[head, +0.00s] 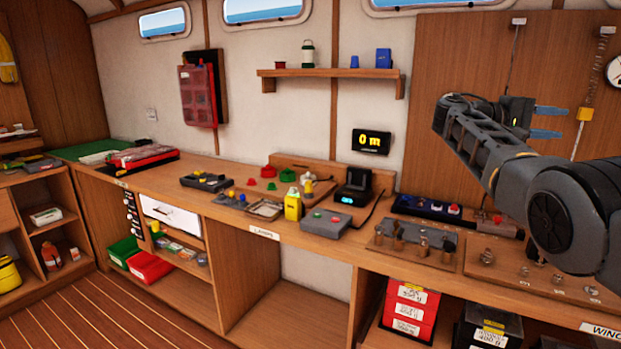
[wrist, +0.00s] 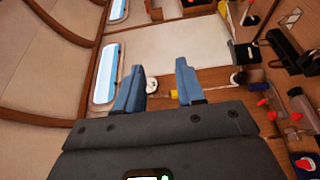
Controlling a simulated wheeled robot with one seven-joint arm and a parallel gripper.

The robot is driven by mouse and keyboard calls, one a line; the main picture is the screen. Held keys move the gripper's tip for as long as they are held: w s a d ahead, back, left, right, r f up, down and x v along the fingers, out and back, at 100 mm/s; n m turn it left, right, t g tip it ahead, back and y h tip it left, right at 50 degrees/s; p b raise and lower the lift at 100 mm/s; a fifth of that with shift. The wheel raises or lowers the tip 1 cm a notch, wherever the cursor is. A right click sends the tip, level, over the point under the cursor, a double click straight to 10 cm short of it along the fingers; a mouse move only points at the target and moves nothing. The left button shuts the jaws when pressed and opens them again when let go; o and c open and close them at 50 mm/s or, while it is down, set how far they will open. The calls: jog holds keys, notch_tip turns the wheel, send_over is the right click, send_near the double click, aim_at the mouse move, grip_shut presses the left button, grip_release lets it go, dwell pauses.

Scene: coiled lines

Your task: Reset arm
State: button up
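My gripper (head: 549,122) is raised in front of the brown wall panel at the right in the head view, above the workbench. Its two blue fingers point to the right and are spread apart with nothing between them. In the wrist view my gripper (wrist: 158,88) also shows open and empty, with the wall, a window and a round white dial behind it. My arm reaches in from the right edge of the head view and hides part of the panel and the bench's right end.
The workbench (head: 222,184) runs along the wall, with tools, a yellow bottle (head: 293,204) and a grey box (head: 325,223) on it. A shelf (head: 330,74) holds a lantern and blue items. A hanging spring scale (head: 584,114) is close to the fingertips. Red boxes (head: 408,306) sit below.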

jog(key=a+f+n+t+y+b, duration=0.1)
jog(key=a+f+n+t+y, duration=0.2)
jog(key=f, duration=1.4)
jog(key=a+f+n+t+y+b, duration=0.15)
jog(key=a+f+t, duration=0.3)
jog(key=f, duration=1.25)
jog(key=s+a+f+n+t+y+b, duration=0.1)
jog(key=s+a+f+t+y, duration=0.1)
jog(key=s+a+f, duration=0.45)
jog(key=s+a+f+n+t+y, duration=0.1)
jog(key=s+a+f+y, duration=0.15)
jog(key=f, duration=0.75)
jog(key=s+a+f+n+t+y+b, duration=0.1)
jog(key=s+a+f+t, duration=0.1)
jog(key=s+a+f, duration=0.5)
jog(key=s+a+f+m+t+y+b, duration=0.1)
jog(key=s+a+f+y, duration=0.2)
jog(key=s, duration=0.9)
jog(key=s+a+f+t+y+b, duration=0.1)
jog(key=s+a+t+y+b, duration=0.3)
jog(key=s, duration=0.8)
jog(key=s+a+r+m, duration=0.1)
jog(key=s+r+m, duration=0.1)
jog(key=s+r, duration=0.7)
jog(key=s+a+r+m+t, duration=0.1)
jog(key=s+r+m, duration=0.1)
jog(key=s+r, duration=0.7)
notch_tip(320, 180, up, 3)
jog(key=shift+a+y, duration=0.3)
